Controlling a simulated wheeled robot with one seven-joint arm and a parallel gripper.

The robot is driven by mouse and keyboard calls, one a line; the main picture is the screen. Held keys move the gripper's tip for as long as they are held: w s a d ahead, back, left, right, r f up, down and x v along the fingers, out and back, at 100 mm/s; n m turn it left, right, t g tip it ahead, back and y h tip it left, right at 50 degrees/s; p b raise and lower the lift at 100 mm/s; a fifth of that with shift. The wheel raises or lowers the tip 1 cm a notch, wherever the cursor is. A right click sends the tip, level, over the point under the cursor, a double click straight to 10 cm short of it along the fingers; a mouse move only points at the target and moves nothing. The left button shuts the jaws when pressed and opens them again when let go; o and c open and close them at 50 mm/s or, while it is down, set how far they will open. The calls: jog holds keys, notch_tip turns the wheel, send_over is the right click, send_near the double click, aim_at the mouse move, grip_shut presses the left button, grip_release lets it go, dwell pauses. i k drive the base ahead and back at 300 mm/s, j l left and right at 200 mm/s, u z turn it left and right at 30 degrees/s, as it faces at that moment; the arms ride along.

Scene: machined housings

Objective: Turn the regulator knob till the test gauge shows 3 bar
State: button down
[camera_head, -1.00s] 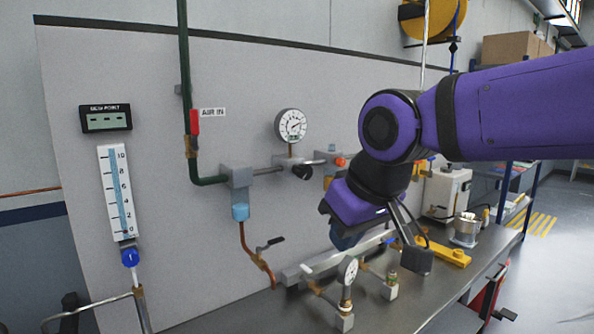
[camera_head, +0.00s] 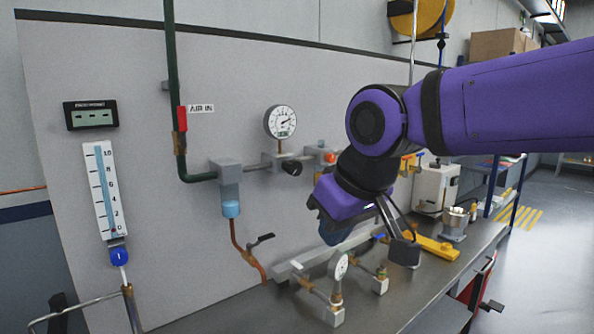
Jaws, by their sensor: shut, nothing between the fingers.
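A black knob (camera_head: 292,168) sticks out from the regulator block on the wall panel. A round white dial gauge (camera_head: 281,122) stands above it, with a dark needle pointing to the right; its numbers are too small to read. A smaller white gauge (camera_head: 341,266) stands on a fitting on the bench, turned partly edge-on, its reading unclear. My gripper (camera_head: 335,233) hangs below my purple wrist, to the lower right of the knob and apart from it. It is shut and empty; its fingertips are hard to make out.
A red-handled valve (camera_head: 182,120) sits on the green air pipe. A flow tube (camera_head: 105,190) with a blue knob (camera_head: 119,257) is at the left. A metal bar, small fittings and a yellow part (camera_head: 435,246) lie on the bench (camera_head: 245,312). The front bench area is mostly clear.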

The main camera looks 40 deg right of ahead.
aim_at(295, 168)
jog(key=l, duration=1.6)
jog(key=u, duration=0.05)
